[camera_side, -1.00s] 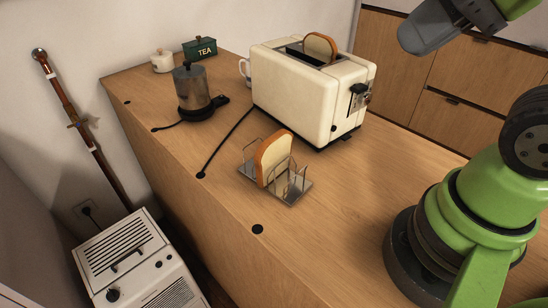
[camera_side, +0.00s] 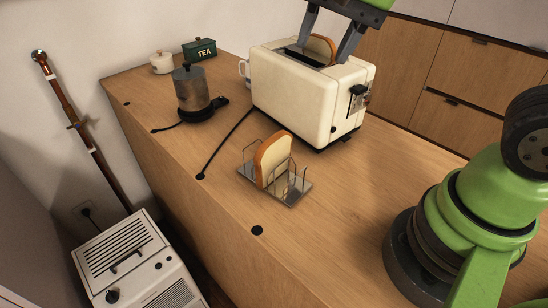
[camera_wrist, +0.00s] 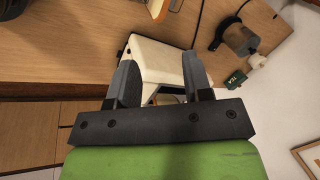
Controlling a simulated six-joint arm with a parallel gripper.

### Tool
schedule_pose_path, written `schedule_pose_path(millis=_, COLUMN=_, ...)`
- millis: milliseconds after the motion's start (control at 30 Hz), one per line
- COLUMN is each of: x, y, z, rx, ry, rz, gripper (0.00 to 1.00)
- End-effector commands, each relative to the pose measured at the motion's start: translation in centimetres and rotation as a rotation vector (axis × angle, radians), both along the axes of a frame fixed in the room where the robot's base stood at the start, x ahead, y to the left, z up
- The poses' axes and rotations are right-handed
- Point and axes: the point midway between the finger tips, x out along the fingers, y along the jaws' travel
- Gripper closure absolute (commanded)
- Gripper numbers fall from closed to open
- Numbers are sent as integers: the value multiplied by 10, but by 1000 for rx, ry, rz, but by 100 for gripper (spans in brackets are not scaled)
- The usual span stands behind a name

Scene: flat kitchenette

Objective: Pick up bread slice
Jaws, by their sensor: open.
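One bread slice (camera_side: 320,46) stands upright in a slot of the cream toaster (camera_side: 296,98), its top showing above the slot. A second bread slice (camera_side: 272,160) stands in the wire toast rack (camera_side: 290,199) on the counter. My gripper (camera_side: 323,50) is open over the toaster, with its fingers pointing down and appearing on either side of the toaster's slice. I cannot tell whether they touch it. In the wrist view the open fingers (camera_wrist: 160,60) frame the toaster (camera_wrist: 158,62); the slice there is mostly hidden.
A metal pot (camera_side: 192,88) stands on a dark base left of the toaster. A white pot (camera_side: 162,62), a green TEA tin (camera_side: 199,49) and a mug (camera_side: 244,70) stand behind. Cords cross the counter. The counter right of the rack is clear.

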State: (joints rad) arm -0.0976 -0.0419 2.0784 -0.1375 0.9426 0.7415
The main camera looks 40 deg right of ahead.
Motion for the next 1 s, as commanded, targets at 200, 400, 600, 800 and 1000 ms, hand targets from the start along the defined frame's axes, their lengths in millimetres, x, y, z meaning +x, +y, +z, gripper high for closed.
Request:
schedule_pose_path(millis=200, x=52, y=14, z=-61, rx=2, ry=204, rz=-299, gripper=54)
schedule_pose_path(millis=400, x=71, y=22, z=-105, rx=-24, ry=295, rz=-483, gripper=54)
schedule_pose_path(millis=600, x=75, y=23, z=-129, rx=-34, ry=318, rz=-533, gripper=54)
schedule_pose_path(millis=800, x=75, y=23, z=-157, rx=-33, ry=317, rz=-533, gripper=54)
schedule_pose_path(millis=1000, x=74, y=23, z=-174, rx=-33, ry=316, rz=-533, gripper=54)
